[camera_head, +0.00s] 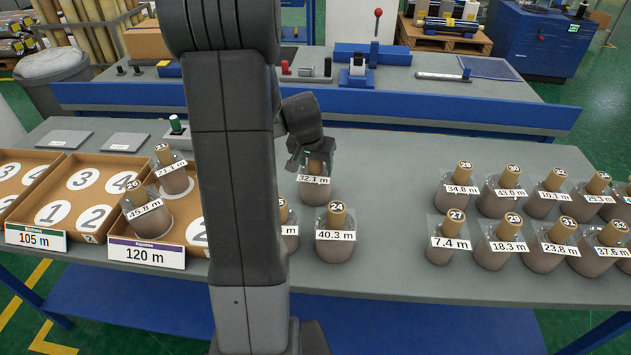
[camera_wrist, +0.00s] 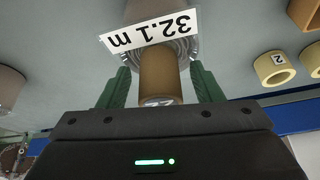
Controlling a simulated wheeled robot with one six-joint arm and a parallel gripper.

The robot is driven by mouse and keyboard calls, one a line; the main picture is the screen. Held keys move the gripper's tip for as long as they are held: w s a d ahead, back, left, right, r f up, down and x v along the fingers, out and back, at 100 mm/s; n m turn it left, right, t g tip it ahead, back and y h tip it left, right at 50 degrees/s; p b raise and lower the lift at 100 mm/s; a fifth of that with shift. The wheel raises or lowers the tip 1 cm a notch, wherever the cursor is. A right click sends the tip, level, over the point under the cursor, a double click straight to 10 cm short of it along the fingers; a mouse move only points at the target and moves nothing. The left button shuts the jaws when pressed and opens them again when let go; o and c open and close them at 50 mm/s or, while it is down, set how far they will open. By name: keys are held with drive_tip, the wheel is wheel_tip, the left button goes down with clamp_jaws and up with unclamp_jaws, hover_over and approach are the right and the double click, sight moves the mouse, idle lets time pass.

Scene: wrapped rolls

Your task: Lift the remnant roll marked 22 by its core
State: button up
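A wrapped brown roll labelled 32.1 m (camera_head: 314,193) stands upright on the grey table, just behind my arm. Its tan core (camera_wrist: 160,75) shows in the wrist view, pointing toward my gripper. In the head view my gripper (camera_head: 312,160) covers the top of the roll.
Roll 24 (camera_head: 335,222) stands close in front, with another roll (camera_head: 290,240) partly hidden by my arm. Several rolls stand at the right (camera_head: 505,252). Brown trays with numbered places (camera_head: 95,165) are at the left, the 120 m one holding two rolls. A blue-edged bench (camera_head: 450,110) lies behind.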

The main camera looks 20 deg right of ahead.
clamp_jaws()
drive_tip(key=shift+r, duration=0.15)
